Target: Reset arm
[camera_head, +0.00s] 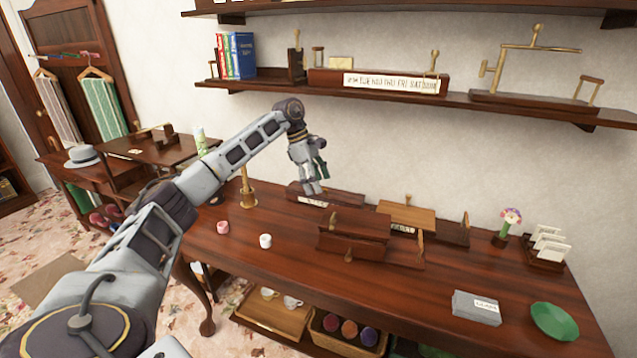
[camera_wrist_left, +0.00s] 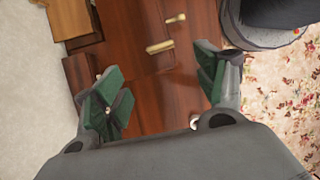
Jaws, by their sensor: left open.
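My left arm comes in from the left in the head view and reaches over a long wooden table (camera_head: 300,268). My left gripper (camera_head: 314,186) hangs above the table's back part, pointing down, near a labelled wooden box (camera_head: 345,198). In the left wrist view my left gripper (camera_wrist_left: 165,95) has its green-padded fingers wide apart, with nothing between them. Below the fingers the wrist view shows the wooden surface and brass pieces (camera_wrist_left: 160,47). My right gripper is not in either view.
On the table are a wooden box (camera_head: 352,234), a brass candlestick (camera_head: 248,190), small cups (camera_head: 265,241), a grey box (camera_head: 477,308), a green dish (camera_head: 554,321) and a card rack (camera_head: 546,248). A wall shelf (camera_head: 400,95) runs above. The table's front middle is clear.

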